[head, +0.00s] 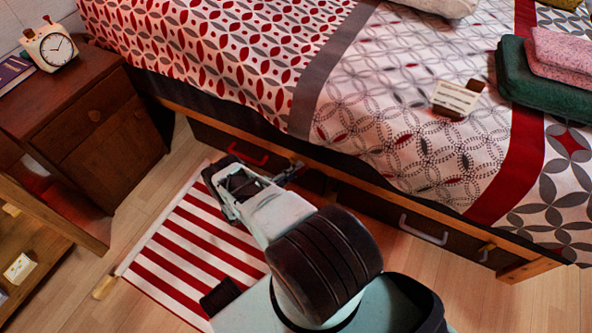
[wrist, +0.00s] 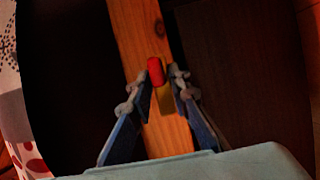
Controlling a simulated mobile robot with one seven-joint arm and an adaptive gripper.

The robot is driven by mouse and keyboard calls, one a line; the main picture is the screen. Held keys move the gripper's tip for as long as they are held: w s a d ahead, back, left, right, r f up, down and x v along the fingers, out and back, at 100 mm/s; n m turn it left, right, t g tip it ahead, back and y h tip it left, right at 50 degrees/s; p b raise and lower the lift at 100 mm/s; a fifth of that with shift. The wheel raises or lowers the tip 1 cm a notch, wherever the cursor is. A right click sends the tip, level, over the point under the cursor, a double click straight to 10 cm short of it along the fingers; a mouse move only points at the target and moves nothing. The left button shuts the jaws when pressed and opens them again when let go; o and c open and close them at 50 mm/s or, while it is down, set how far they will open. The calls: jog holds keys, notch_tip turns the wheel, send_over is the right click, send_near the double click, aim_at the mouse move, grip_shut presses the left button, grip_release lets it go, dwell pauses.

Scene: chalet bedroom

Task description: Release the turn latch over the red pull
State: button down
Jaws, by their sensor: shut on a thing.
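The red pull (head: 248,153) is on the front of the left under-bed drawer in the head view. My gripper (head: 293,170) reaches the bed's side just right of it. In the wrist view, my gripper (wrist: 164,82) has its fingertips on both sides of a small latch with a red end (wrist: 156,71) and a brass-coloured part (wrist: 166,103), against the wooden rail (wrist: 137,35). The gripper is shut on this latch. In the head view the gripper hides the latch. The red pull does not show in the wrist view.
A second drawer has a pale pull (head: 423,230) and a brass-coloured latch (head: 487,247). A striped rug (head: 190,240) lies on the floor below my arm. A nightstand (head: 85,130) with a clock (head: 52,47) stands at the left. The bed (head: 330,60) fills the back.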

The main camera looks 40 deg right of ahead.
dwell(0.5)
jog(key=c, duration=2)
grip_release()
jog(key=shift+a+r, duration=0.1)
jog(key=shift+a, duration=3.7)
